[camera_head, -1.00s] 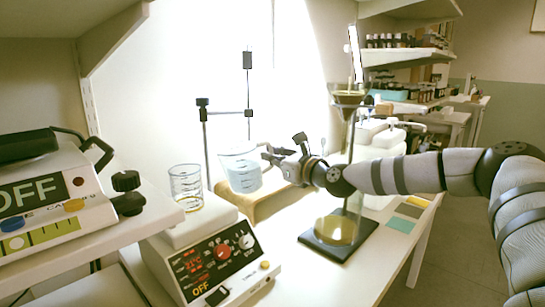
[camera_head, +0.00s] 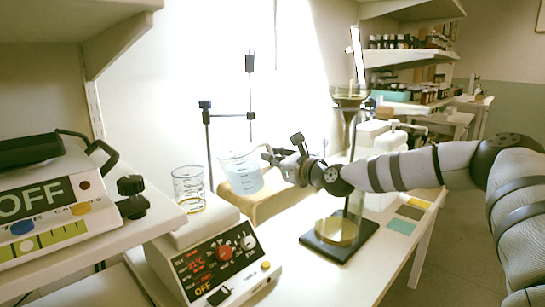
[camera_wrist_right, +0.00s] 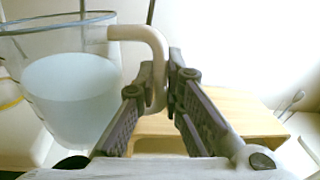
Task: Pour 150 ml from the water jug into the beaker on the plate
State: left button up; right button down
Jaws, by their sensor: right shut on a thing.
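The water jug (camera_head: 243,172) is clear with pale blue water in it. It is held in the air, tilted slightly, to the right of the beaker. My right gripper (camera_head: 272,158) is shut on the jug's handle; the right wrist view shows the handle between the fingers (camera_wrist_right: 162,85) and the water in the jug (camera_wrist_right: 75,95). The beaker (camera_head: 188,188) is glass and stands upright on the plate (camera_head: 200,232) of the heating device, with a thin yellowish layer at its bottom. The jug and beaker are apart. My left gripper is not in view.
The device's front panel (camera_head: 215,266) has knobs and reads OFF. A shelf on the left holds another OFF device (camera_head: 45,205). A metal stand (camera_head: 207,140) rises behind the beaker. A funnel stand with a glass vessel (camera_head: 340,230) stands to the right. A wooden block (camera_head: 285,200) lies behind.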

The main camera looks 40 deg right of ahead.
aim_at(264, 143)
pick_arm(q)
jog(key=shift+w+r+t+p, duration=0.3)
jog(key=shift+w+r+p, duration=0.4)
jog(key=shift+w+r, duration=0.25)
pick_arm(e)
jog(key=shift+w+a+r+n, duration=0.1)
jog(key=shift+a+r+n, duration=0.2)
jog(key=shift+r, duration=0.15)
jog(key=shift+w+a+r+n, duration=0.1)
jog(key=shift+a+r+n, duration=0.1)
jog(key=shift+r+n, duration=0.15)
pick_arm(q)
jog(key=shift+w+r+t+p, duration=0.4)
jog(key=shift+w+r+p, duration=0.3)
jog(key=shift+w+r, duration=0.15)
pick_arm(e)
jog(key=shift+w+a+r+n, duration=0.1)
jog(key=shift+a+r+n, duration=0.25)
jog(key=shift+r, duration=0.2)
jog(key=shift+a+r+n, duration=0.3)
jog(key=shift+a+r, duration=0.05)
jog(key=shift+r, duration=0.2)
